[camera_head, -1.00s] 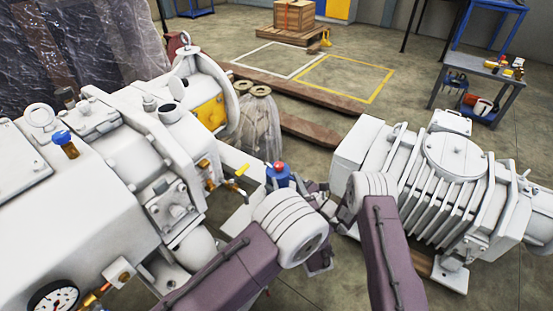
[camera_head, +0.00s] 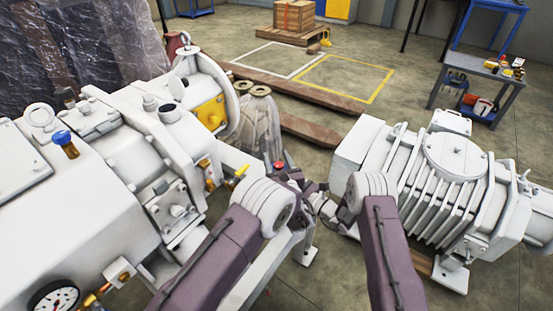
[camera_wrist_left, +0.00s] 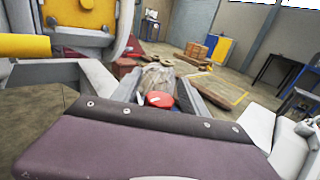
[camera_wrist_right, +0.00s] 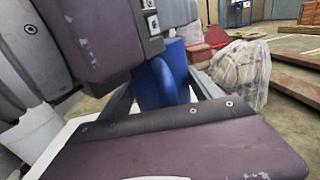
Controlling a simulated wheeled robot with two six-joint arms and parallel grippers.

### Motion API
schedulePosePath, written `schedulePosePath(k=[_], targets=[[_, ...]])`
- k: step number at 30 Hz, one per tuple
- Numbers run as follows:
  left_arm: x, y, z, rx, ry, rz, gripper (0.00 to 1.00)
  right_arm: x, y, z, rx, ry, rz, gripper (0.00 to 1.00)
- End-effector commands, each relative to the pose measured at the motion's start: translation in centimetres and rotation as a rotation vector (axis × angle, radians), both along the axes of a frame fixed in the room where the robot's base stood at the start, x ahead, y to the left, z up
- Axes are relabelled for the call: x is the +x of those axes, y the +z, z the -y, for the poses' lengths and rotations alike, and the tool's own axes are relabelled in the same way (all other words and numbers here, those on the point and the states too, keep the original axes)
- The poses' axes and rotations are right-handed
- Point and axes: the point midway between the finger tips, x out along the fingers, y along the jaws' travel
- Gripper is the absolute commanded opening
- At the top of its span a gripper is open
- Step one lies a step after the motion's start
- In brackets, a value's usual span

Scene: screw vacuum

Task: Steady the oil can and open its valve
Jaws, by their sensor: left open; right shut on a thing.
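The oil can is a small blue can, seen in the right wrist view (camera_wrist_right: 172,82) between the fingers of my right gripper (camera_wrist_right: 165,85), which is shut on it. In the head view only its red cap (camera_head: 280,165) shows clearly; the grippers hide most of the body. My left gripper (camera_wrist_left: 160,92) is open, with the red cap (camera_wrist_left: 160,99) between its fingers. I cannot tell whether the fingers touch it. In the head view the left gripper (camera_head: 288,174) is at the can's top, and the right gripper is largely hidden beside it.
A large white machine (camera_head: 85,210) with a yellow handle (camera_head: 241,171) stands close on the left. A white ribbed motor (camera_head: 440,185) stands on the right. A plastic-wrapped thing (camera_head: 260,125) is behind the can.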

Motion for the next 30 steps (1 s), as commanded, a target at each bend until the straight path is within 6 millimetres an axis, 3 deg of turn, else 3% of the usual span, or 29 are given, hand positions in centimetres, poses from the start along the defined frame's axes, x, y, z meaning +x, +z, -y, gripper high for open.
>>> schedulePosePath(k=[3,9,14,23,30], targets=[[-0.02,-0.01,0.01,0.0,0.0,0.0,0.52,0.01,0.04,0.0,0.0,0.0,0.001,0.01],[-0.04,-0.01,0.0,-0.001,0.0,0.0,0.0,0.02,0.04,0.01,0.0,0.0,0.001,0.01],[0.01,0.04,0.0,-0.002,0.027,0.005,0.0,0.02,0.04,0.01,0.001,0.0,0.001,0.01],[-0.23,0.08,-0.64,-0.002,0.253,0.006,0.0,-0.01,0.03,0.0,0.001,0.0,0.001,0.01],[-0.34,0.05,-0.79,-0.002,0.283,0.001,0.0,-0.02,0.02,0.0,0.001,0.001,0.001,0.01]])
